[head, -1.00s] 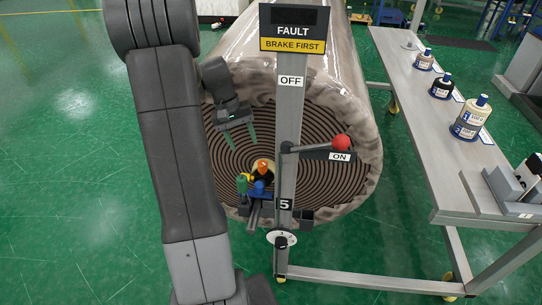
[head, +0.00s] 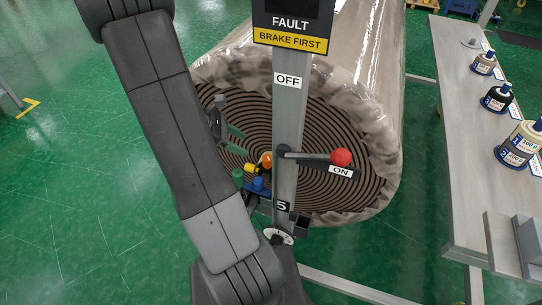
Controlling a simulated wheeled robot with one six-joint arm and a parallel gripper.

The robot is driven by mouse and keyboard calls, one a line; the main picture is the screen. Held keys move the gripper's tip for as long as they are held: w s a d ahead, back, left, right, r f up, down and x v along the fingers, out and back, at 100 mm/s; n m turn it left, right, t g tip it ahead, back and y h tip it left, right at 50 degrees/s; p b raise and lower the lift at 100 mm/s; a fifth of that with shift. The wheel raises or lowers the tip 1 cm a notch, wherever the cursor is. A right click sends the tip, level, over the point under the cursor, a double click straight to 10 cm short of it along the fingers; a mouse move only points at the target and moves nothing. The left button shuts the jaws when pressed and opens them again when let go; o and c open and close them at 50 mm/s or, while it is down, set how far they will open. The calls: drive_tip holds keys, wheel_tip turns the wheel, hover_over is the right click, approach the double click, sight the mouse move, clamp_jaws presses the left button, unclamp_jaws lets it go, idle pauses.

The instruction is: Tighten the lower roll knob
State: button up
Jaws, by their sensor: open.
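My gripper (head: 236,139) is partly hidden behind my arm. Its two green fingers are apart and empty, in front of the wrapped roll's ribbed end (head: 335,122). Below and to the right of them is a cluster of small coloured parts near the roll's centre: an orange knob (head: 265,158), a yellow one (head: 250,168), a green one (head: 238,175) and a blue one (head: 260,184). A dark knob on a white dial (head: 279,238) sits low on the grey post. I cannot tell which of these is the lower roll knob. The gripper touches none of them.
The post (head: 287,120) bears a FAULT / BRAKE FIRST sign (head: 291,33) and a red-ended lever (head: 341,157) beside the ON label. A grey bench (head: 455,115) with several bottles stands at right.

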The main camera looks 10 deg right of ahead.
sight(267, 156)
drive_tip(key=x, duration=1.2)
drive_tip(key=shift+b, duration=0.4)
drive_tip(key=c, duration=1)
drive_tip(key=shift+r+m+g+p, duration=0.15)
drive_tip(key=shift+m+g+p, duration=0.55)
drive_tip(key=shift+m, duration=0.2)
drive_tip(key=shift+m+g+y, duration=0.3)
drive_tip(key=shift+m+g, duration=0.2)
drive_tip(key=shift+m, duration=0.2)
drive_tip(key=o, duration=1)
